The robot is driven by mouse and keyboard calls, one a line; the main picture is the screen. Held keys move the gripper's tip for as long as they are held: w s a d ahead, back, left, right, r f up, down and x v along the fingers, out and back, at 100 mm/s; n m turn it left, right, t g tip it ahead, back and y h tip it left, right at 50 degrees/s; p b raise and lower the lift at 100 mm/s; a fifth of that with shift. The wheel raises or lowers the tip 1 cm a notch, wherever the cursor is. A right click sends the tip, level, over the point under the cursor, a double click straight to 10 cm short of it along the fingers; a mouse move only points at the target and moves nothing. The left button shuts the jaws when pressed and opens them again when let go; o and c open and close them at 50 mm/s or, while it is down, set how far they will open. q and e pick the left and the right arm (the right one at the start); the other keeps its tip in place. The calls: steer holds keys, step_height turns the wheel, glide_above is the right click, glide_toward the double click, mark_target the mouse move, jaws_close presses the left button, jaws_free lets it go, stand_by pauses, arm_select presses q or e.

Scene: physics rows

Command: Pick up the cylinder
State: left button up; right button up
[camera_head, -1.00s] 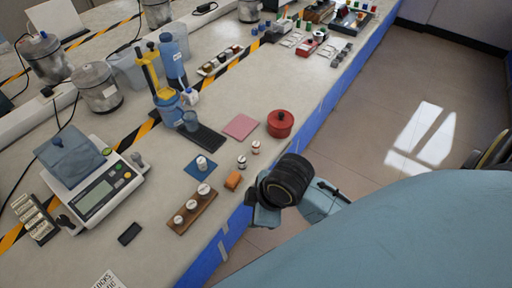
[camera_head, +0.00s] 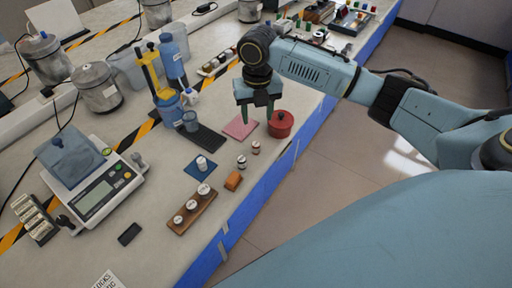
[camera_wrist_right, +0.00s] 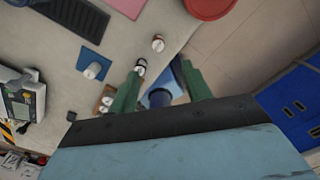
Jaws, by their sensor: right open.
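Several small white-topped cylinders stand on the bench, and I cannot tell which one the task means. One cylinder (camera_head: 202,164) stands upright on a blue mat (camera_head: 191,170); it also shows in the right wrist view (camera_wrist_right: 92,71). Two more, a nearer jar (camera_head: 242,162) and a farther jar (camera_head: 256,147), stand loose to its right. Others sit in a wooden rack (camera_head: 179,228). My right gripper (camera_head: 257,114) is open and empty, fingers pointing down above the pink mat (camera_head: 238,131), apart from all the cylinders. My left gripper is out of view.
A red lidded pot (camera_head: 280,126) stands close to the right gripper. A scale (camera_head: 98,195) and a pipette stand (camera_head: 165,100) are to the left. The bench edge with blue trim runs along the right.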

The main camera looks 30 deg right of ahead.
mark_target(256, 144)
step_height(256, 144, down, 13)
steer(key=shift+a+r+b, duration=0.1)
steer(key=shift+a+b, duration=0.05)
steer(key=shift+b, duration=0.65)
steer(key=shift+w, duration=0.1)
jaws_close()
